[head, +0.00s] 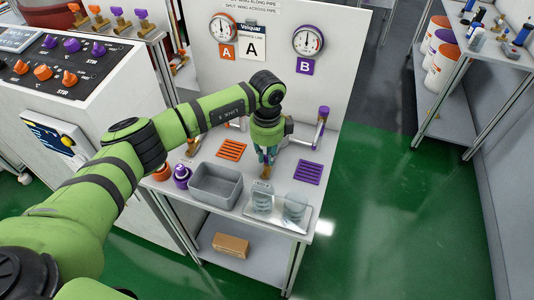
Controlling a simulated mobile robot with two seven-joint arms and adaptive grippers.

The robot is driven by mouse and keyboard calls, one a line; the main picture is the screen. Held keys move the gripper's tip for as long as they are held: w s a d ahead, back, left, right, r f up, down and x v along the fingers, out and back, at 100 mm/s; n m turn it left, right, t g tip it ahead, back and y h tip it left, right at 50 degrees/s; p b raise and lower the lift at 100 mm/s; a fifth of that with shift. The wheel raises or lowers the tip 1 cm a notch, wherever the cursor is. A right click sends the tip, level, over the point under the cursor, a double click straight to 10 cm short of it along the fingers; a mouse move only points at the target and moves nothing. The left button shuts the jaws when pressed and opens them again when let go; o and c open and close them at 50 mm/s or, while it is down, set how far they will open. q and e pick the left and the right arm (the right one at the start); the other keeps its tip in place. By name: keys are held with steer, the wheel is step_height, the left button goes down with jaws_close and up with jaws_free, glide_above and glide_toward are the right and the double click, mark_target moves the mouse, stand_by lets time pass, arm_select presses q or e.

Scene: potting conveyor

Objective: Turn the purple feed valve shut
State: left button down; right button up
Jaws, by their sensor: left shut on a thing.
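The orange valve behind my arm is mostly hidden. My right gripper is not in view.
Gauges hang on the panel (270,75). Green floor is clear at right.

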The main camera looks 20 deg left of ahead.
mark_target(267, 157)
arm_select(q)
steer(key=c, duration=1.2)
jaws_free()
steer(key=shift+s, duration=0.1)
step_height(267, 157, up, 12)
steer(key=shift+f, duration=0.1)
